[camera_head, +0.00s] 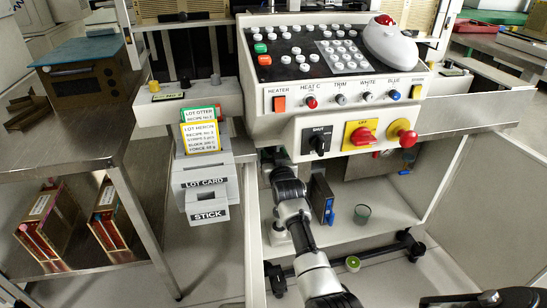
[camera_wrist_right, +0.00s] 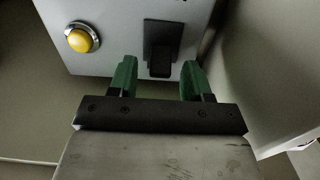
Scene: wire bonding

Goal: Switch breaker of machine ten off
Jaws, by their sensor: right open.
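In the right wrist view a black switch (camera_wrist_right: 162,32) with a protruding lever sits on a pale panel face (camera_wrist_right: 112,50). I take it for the breaker; no label on it is readable. My right gripper (camera_wrist_right: 158,68) is open and empty, its green fingers apart on either side of the lever's lower end. I cannot tell whether they touch it. In the head view my right gripper (camera_head: 272,155) is small and partly hidden under the machine's control box (camera_head: 385,102). The breaker is not visible there.
A yellow button (camera_wrist_right: 82,38) sits left of the switch. The control box carries a black SHUT knob (camera_head: 318,141), a red knob on a yellow OFF plate (camera_head: 362,134) and a red mushroom button (camera_head: 407,138). Lot-card holders (camera_head: 205,180) hang to the left.

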